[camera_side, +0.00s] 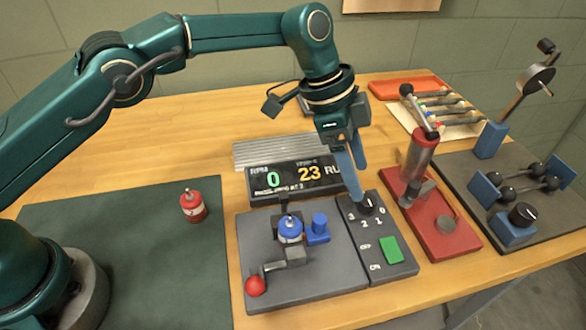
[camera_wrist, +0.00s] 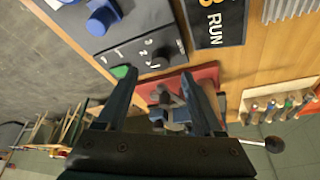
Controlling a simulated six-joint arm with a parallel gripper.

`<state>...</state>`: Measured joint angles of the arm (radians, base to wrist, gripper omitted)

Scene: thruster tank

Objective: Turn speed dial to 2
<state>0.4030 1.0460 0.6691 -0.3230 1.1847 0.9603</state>
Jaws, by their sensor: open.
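The speed dial (camera_side: 367,204) is a black round knob on a dark panel, with white numbers 3, 2, 1 and 0 around its front. It also shows in the wrist view (camera_wrist: 161,57). Which number its pointer faces cannot be told. My gripper (camera_side: 359,184) points down just above and behind the dial in the side view. Its blue fingers are apart with nothing between them; one tip looks close to the dial, but contact cannot be told. In the wrist view my gripper (camera_wrist: 160,76) has the dial just beyond its fingertips.
A green button (camera_side: 391,249) is in front of the dial. A grey plate (camera_side: 318,281) with a blue-topped part stands left, a red pump-like device (camera_side: 437,230) right. A red canister (camera_side: 193,206) stands on the dark mat.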

